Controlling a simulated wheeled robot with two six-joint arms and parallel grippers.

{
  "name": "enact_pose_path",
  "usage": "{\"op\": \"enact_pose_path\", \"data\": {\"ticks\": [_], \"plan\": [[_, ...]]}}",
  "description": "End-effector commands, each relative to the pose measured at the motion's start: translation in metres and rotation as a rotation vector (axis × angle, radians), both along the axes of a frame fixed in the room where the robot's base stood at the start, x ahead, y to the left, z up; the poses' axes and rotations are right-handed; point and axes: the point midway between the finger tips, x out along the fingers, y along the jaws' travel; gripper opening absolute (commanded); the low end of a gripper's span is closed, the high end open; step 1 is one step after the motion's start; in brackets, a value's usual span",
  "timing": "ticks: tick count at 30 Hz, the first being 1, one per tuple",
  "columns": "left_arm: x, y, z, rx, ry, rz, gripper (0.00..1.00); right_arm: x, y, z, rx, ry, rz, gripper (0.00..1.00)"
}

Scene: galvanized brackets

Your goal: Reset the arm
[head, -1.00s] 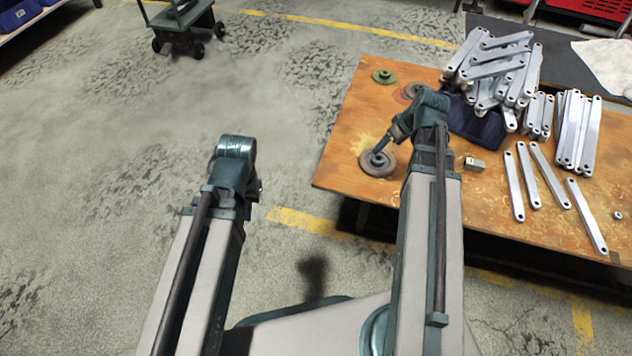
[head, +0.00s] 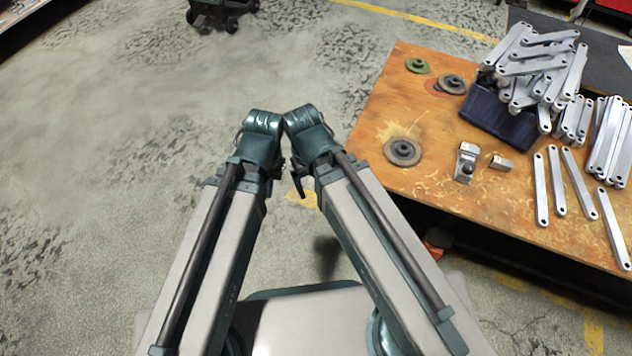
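Both of my arms reach up from the bottom of the head view, with their wrists close together over the floor, left of the table. My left gripper (head: 277,172) shows only as a small dark part beside its wrist, mostly hidden by the arm. My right gripper (head: 298,180) is likewise mostly hidden; a dark piece shows at the inner side of its wrist. I cannot tell whether either is open or shut. No held object is visible.
The orange table (head: 440,205) at right bears grinding discs (head: 403,152), a dark blue bin (head: 492,115) heaped with galvanized brackets (head: 540,65), loose brackets (head: 558,180) and small metal blocks (head: 466,162). A cart (head: 222,12) stands at the far top. Floor at left is clear.

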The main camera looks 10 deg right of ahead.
Motion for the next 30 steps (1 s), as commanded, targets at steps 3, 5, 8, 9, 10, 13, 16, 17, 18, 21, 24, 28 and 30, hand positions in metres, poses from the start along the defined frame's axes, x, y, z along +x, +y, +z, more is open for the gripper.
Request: {"op": "enact_pose_path", "data": {"ticks": [3, 5, 8, 9, 10, 13, 16, 17, 18, 21, 24, 28, 30], "plan": [[0.0, 0.0, 0.0, 0.0, 0.0, 0.0, 0.0, 0.0, 0.0, 0.0, 0.0, 0.0, 0.0, 0.88], [0.0, 0.0, 0.0, 0.0, 0.0, 0.0, 0.0, 0.0, 0.0, 0.0, 0.001, 0.0, 0.0, 0.88], [0.0, 0.0, 0.004, 0.0, 0.0, 0.0, 0.0, 0.001, 0.0, 0.004, 0.001, -0.001, 0.0, 0.88], [0.0, 0.0, 0.007, 0.0, 0.0, 0.0, 0.0, 0.001, 0.0, 0.007, 0.001, 0.0, 0.001, 0.88], [0.0, 0.0, 0.01, 0.0, 0.0, 0.0, 0.0, 0.001, 0.0, 0.01, 0.001, 0.0, 0.001, 0.88], [0.0, 0.0, 0.026, 0.0, 0.0, 0.0, 0.0, 0.001, 0.0, 0.026, 0.002, 0.0, 0.001, 0.88], [0.0, 0.0, 0.05, -0.001, 0.0, 0.0, 0.0, 0.001, 0.0, 0.05, 0.002, 0.0, 0.0, 0.88], [0.0, 0.0, 0.058, -0.001, 0.0, 0.0, 0.0, 0.001, 0.0, 0.058, 0.002, 0.0, 0.0, 0.88], [0.0, 0.0, 0.07, -0.001, 0.0, 0.001, 0.0, 0.001, 0.0, 0.07, 0.003, 0.0, 0.0, 0.88], [0.0, 0.0, 0.103, -0.002, 0.001, 0.001, 0.0, 0.001, 0.0, 0.103, 0.003, 0.0, 0.0, 0.88], [0.0, -0.001, 0.137, -0.003, 0.001, 0.001, 0.0, 0.0, 0.0, 0.137, 0.004, 0.0, 0.0, 0.88], [0.0, -0.001, 0.18, -0.003, 0.001, 0.002, 0.0, 0.0, 0.0, 0.18, 0.005, 0.001, -0.001, 0.88], [0.0, -0.001, 0.203, -0.004, 0.001, 0.002, 0.0, 0.0, 0.0, 0.203, 0.005, 0.001, -0.001, 0.88]]}}
